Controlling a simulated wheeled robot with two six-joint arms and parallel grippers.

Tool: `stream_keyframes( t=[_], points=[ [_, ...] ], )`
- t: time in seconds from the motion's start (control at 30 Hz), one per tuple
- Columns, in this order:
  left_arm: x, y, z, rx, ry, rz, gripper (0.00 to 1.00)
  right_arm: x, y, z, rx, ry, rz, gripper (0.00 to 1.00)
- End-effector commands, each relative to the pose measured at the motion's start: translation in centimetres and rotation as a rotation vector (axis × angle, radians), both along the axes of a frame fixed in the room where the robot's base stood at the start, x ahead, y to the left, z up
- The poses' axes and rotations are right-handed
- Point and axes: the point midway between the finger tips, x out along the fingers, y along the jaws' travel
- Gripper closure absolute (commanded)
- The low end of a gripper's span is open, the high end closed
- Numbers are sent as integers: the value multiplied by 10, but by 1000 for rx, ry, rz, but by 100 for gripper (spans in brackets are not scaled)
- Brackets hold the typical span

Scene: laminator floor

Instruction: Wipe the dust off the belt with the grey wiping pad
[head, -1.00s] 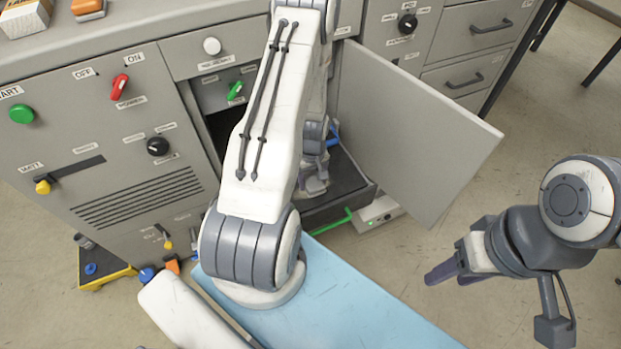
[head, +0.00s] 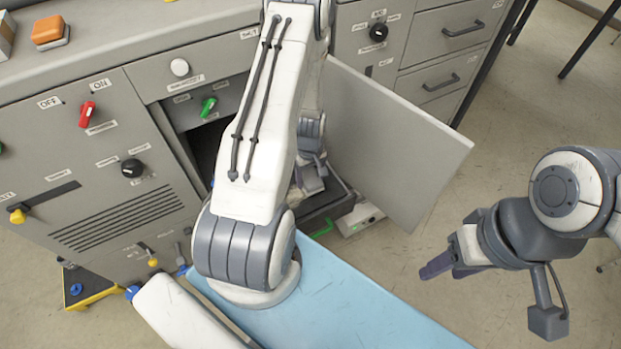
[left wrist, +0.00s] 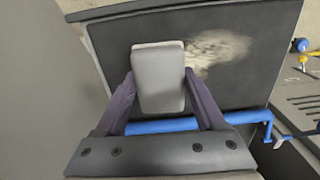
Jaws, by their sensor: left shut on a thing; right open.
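The grey wiping pad (left wrist: 158,88) is between the fingers of my left gripper (left wrist: 159,78) in the left wrist view. It is over the dark belt (left wrist: 112,60), beside a pale dust patch (left wrist: 218,48) on its right. I cannot tell whether the pad touches the belt. My right gripper (head: 432,267) is open and empty over the floor at the right.
An open grey door (head: 395,145) stands to the right of the opening. A blue bar (left wrist: 165,124) crosses the belt's near side in the left wrist view. An orange block (head: 48,30) lies on the cabinet top.

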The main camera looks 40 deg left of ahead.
Motion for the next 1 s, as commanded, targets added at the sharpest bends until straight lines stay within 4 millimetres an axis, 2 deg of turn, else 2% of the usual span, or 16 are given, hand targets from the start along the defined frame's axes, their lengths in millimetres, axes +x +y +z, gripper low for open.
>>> stream_keyframes(
  t=[0.03,0.5,1.0],
  points=[
    [0,0,9,0,0,0,89,0,0,8,0,0,0,50],
    [2,-4,48,0,0,-5,89,0,0,40,0,0,0,50],
    [2,-4,48,0,0,-5,89,0,0,40,0,0,0,50]
  ],
)
